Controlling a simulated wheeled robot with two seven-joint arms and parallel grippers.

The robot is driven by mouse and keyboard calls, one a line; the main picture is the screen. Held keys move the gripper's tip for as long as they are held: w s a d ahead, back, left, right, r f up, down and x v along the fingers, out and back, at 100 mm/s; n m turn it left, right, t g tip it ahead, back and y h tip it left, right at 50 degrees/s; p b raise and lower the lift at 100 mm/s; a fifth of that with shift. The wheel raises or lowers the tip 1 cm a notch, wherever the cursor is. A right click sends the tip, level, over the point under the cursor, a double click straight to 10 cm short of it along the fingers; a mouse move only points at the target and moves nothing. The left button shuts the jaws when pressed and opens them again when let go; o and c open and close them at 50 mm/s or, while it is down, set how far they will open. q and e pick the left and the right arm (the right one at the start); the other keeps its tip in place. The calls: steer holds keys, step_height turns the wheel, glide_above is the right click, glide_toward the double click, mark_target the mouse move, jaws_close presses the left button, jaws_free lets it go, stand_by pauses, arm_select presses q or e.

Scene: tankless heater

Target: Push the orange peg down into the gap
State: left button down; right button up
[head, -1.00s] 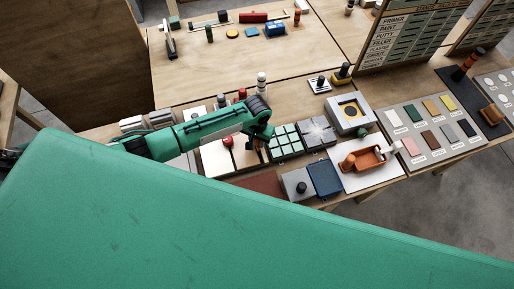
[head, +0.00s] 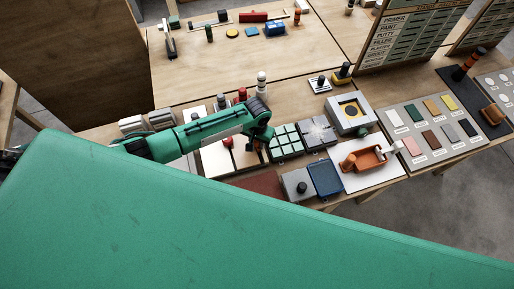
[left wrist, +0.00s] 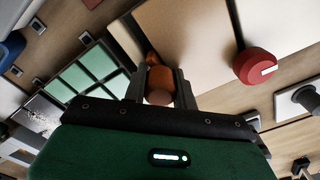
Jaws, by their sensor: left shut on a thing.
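The orange peg (left wrist: 160,84) shows in the left wrist view between the two fingers of my left gripper (left wrist: 160,88), which is shut on it. In the head view, my left gripper (head: 259,143) is low over the workbench, between a white panel and a green-tiled block; the gripper mostly hides the peg there. The gap and the peg's lower end are hidden, so I cannot tell how deep the peg sits. My right gripper is not in view.
The green-tiled block (head: 285,142) is close to the right of the gripper. A red knob (left wrist: 260,67) stands on the panel nearby. A grey block with a black knob (head: 299,185), a blue tray (head: 325,179) and an orange holder (head: 364,160) are further right.

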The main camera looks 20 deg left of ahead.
arm_select(q)
steer(key=shift+f, duration=0.2)
steer(key=c, duration=1)
jaws_free()
steer(key=shift+c, duration=0.2)
step_height(320, 180, up, 12)
steer(key=b, duration=0.3)
steer(key=shift+r+b, duration=0.2)
steer(key=shift+b, duration=0.1)
steer(key=shift+r, duration=0.75)
steer(key=shift+f, duration=0.1)
